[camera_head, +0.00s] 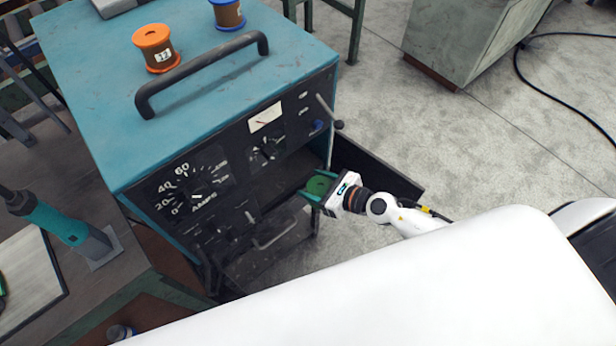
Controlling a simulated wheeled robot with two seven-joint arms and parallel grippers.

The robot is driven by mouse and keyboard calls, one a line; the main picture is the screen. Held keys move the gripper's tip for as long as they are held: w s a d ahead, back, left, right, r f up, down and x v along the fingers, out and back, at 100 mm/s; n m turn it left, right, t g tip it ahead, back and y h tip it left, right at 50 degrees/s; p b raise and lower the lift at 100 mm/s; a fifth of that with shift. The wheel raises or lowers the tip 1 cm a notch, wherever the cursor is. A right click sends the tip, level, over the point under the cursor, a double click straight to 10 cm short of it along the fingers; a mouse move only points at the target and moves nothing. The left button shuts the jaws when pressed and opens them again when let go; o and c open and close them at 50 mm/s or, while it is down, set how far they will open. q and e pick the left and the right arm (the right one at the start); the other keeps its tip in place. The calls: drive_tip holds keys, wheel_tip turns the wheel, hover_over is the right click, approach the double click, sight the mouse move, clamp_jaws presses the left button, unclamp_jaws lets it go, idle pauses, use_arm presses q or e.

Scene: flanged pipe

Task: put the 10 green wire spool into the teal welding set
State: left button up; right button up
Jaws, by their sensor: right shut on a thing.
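The teal welding set (95,95) is a large box with a black front panel of dials and a black carrying handle on top. The number on the spool cannot be read. My left gripper is not in view.
An orange spool (152,36) and a blue spool (228,10) stand on top of the set. A teal-handled tool (60,222) is on the bench at left. A grey cabinet (465,40) stands at the upper right. The concrete floor between is mostly clear, with a black cable at right.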

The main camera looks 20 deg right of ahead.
drive_tip(key=shift+w+r, duration=0.1)
drive_tip(key=shift+w, duration=0.3)
drive_tip(key=shift+w+a, duration=0.4)
drive_tip(key=shift+w, duration=0.35)
drive_tip(key=shift+w+a+f+b, duration=0.15)
drive_tip(key=shift+w+a, duration=0.35)
drive_tip(key=shift+w, duration=0.95)
drive_tip(key=shift+w+a+f+b, duration=0.1)
drive_tip(key=shift+w+a, duration=0.45)
drive_tip(key=shift+w, duration=0.85)
drive_tip(key=shift+w+a+f+b, duration=0.15)
drive_tip(key=shift+w+a, duration=0.35)
drive_tip(key=shift+w, duration=0.95)
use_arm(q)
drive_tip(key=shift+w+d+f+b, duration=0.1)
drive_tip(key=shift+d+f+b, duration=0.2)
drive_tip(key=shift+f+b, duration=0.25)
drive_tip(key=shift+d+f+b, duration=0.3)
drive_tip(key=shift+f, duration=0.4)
use_arm(e)
drive_tip(key=shift+w+a+f, duration=0.1)
drive_tip(key=shift+w+a, duration=0.2)
drive_tip(key=shift+w, duration=0.55)
drive_tip(key=shift+w+a+f, duration=0.15)
drive_tip(key=shift+w+a, duration=0.2)
drive_tip(key=shift+w, duration=0.55)
drive_tip(key=shift+w+a+f, duration=0.1)
drive_tip(key=shift+w+a, duration=0.2)
drive_tip(key=shift+w, duration=0.55)
